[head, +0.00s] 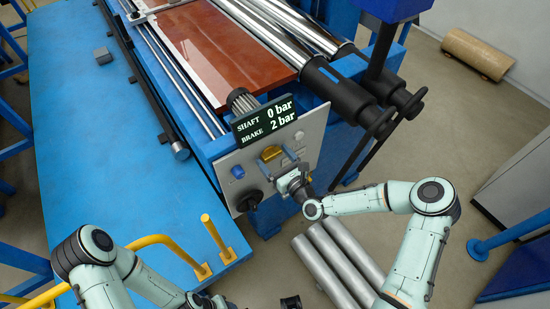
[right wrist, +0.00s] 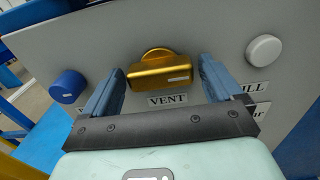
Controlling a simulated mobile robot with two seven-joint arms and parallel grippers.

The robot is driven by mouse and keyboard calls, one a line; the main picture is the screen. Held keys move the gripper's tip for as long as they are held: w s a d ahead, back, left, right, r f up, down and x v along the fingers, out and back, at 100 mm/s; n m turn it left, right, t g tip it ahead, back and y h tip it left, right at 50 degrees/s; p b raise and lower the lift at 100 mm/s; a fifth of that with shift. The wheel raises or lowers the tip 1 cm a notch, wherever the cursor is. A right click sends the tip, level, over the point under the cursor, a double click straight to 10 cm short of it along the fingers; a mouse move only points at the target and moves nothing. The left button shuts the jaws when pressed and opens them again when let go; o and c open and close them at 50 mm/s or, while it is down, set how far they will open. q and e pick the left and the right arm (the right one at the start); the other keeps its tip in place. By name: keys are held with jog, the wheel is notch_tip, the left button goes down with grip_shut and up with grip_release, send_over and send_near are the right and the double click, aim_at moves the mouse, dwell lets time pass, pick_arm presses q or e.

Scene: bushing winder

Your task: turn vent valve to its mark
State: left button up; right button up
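The gold vent valve (right wrist: 158,73) is on the grey panel above the VENT label (right wrist: 168,100). Its bar handle lies nearly level in the right wrist view, with a small white line near its right end. It also shows in the head view (head: 271,153). My right gripper (right wrist: 160,82) is open, one finger on each side of the handle, with gaps visible; I cannot tell its depth from the handle. In the head view my right gripper (head: 289,181) is close to the panel's lower right. I cannot make out a target mark.
A display (head: 265,120) reads SHAFT 0 bar, BRAKE 2 bar. A blue knob (right wrist: 68,87) is left of the valve and a white button (right wrist: 264,50) right of it. A black knob (head: 249,201) is lower on the panel. Yellow rails (head: 216,238) stand at the platform edge.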

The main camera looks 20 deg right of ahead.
jog(key=c, duration=0.8)
jog(key=shift+o, duration=0.2)
pick_arm(q)
jog(key=shift+s+f, duration=0.1)
jog(key=shift+f, duration=0.1)
pick_arm(e)
jog(key=n+b, duration=0.2)
jog(key=n, duration=0.1)
jog(key=n+b, duration=0.3)
jog(key=n, duration=0.2)
jog(key=shift+n+b, duration=0.3)
jog(key=shift+n, duration=0.1)
jog(key=n+b, duration=0.1)
jog(key=n, duration=0.1)
jog(key=shift+n, duration=0.4)
jog(key=n+b, duration=0.2)
jog(key=n, duration=0.1)
pick_arm(q)
notch_tip(320, 180, down, 9)
jog(key=s+b, duration=0.1)
pick_arm(e)
jog(key=shift+r+n, duration=0.15)
jog(key=shift+n, duration=1.55)
pick_arm(q)
jog(key=shift+f, duration=0.15)
